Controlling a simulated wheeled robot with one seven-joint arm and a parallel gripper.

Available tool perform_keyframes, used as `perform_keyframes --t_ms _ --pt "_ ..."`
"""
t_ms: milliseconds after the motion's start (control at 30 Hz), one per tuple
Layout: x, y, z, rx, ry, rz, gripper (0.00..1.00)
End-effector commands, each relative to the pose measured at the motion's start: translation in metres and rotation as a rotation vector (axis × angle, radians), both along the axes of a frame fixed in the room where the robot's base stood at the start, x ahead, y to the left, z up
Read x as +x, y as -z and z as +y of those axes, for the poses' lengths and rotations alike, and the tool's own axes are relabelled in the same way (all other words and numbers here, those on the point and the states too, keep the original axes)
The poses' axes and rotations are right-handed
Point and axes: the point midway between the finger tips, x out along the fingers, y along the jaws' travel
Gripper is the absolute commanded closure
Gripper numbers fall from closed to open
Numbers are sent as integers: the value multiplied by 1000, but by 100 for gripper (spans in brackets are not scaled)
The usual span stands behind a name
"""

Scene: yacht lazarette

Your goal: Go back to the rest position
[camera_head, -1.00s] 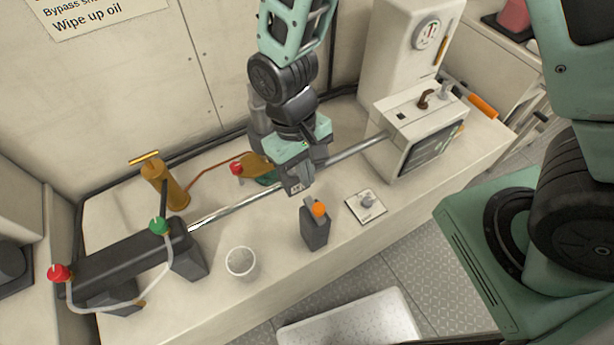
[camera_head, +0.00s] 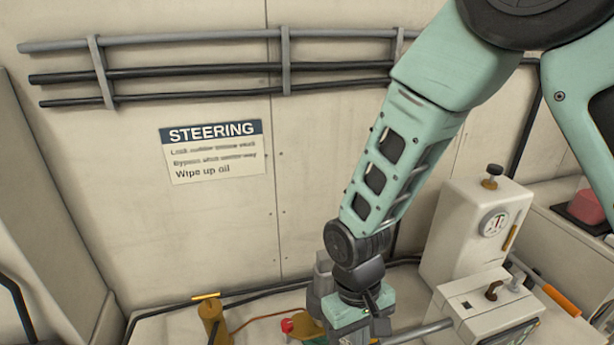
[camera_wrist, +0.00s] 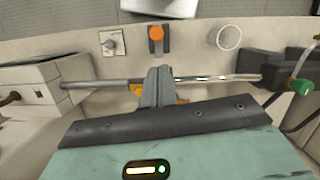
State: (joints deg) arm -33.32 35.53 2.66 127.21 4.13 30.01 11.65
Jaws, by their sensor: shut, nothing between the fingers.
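My gripper shows in the wrist view (camera_wrist: 158,72), shut with nothing between its fingers. It is above the bench, near the long metal rod (camera_wrist: 215,79). In the head view the wrist part of my arm hangs down over the bench at the bottom centre, and the fingertips are below the picture's edge.
A dark block with an orange top (camera_wrist: 156,36), a white cup (camera_wrist: 229,38) and a small switch plate (camera_wrist: 112,43) stand on the bench. A control box (camera_head: 485,312) and a white cabinet with a gauge (camera_head: 474,232) are right of my arm. A brass pump (camera_head: 212,318) is left.

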Motion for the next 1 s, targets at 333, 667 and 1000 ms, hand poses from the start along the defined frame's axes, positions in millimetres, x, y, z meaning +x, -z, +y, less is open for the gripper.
perform_keyframes --t_ms 333,667,1000 --pt "-44 -45 0 135 -141 -85 100" --pt "-96 -63 -24 167 -295 -194 100" --pt "-103 -65 -28 165 -316 -210 100"
